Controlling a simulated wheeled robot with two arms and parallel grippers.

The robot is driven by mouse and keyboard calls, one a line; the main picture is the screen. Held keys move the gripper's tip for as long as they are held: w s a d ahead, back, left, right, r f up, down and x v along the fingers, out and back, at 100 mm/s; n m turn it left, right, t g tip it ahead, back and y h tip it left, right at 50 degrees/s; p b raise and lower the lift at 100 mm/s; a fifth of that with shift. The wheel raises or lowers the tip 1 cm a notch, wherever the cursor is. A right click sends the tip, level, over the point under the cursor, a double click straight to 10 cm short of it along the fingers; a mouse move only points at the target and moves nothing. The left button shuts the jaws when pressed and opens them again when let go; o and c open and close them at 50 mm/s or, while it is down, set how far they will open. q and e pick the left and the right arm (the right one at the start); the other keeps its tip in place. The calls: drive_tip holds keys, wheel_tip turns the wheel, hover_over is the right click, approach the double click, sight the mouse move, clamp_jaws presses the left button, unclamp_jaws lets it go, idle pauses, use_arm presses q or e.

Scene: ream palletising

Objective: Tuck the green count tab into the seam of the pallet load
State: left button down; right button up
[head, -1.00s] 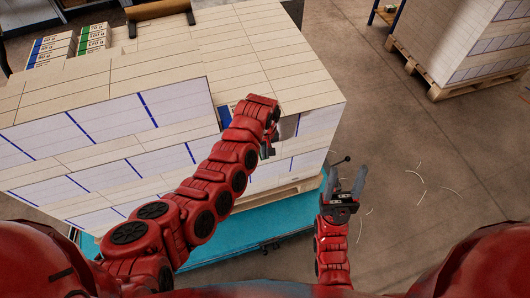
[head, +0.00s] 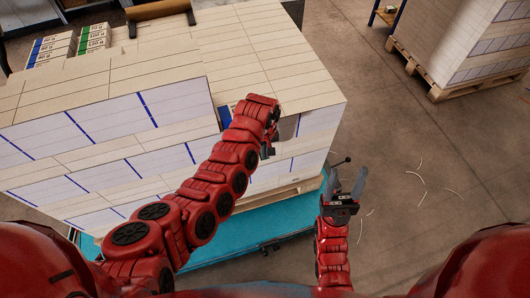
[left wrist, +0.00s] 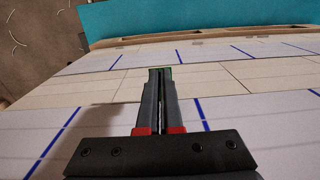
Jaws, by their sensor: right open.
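The pallet load (head: 60,140) is a big block of pale, stacked reams with blue marks on its front face. My left gripper (head: 267,152) is at the right part of that face, mostly hidden by its own arm in the head view. In the left wrist view, its two fingers (left wrist: 160,72) are close together, pointing at the load (left wrist: 215,80). A sliver of the green count tab (left wrist: 161,69) shows at the fingertips; the rest is hidden. I cannot tell whether it touches the seam. My right gripper (head: 346,184) is open and empty, right of the load.
The load stands on a wooden pallet (head: 288,194) over a teal platform (head: 215,246). Boxes with green labels (head: 94,38) and blue labels (head: 50,50) stand behind it. Another loaded pallet (head: 440,91) is at the back right. Floor between is mostly clear, with thin pale strips (head: 447,194).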

use_arm(q)
drive_tip(key=c, duration=1.5)
unclamp_jaws()
drive_tip(key=shift+c, duration=0.2)
drive_tip(key=o, duration=0.5)
drive_tip(key=shift+o, duration=0.2)
drive_tip(key=shift+w+d+r, duration=0.1)
drive_tip(key=shift+w+r, duration=0.05)
drive_tip(key=shift+r, duration=0.4)
wheel_tip(320, 180, up, 4)
drive_tip(key=shift+r+b, duration=0.1)
drive_tip(key=shift+b, duration=0.85)
wheel_tip(320, 180, up, 12)
drive_tip(key=p, duration=0.2)
drive_tip(key=shift+p, duration=0.35)
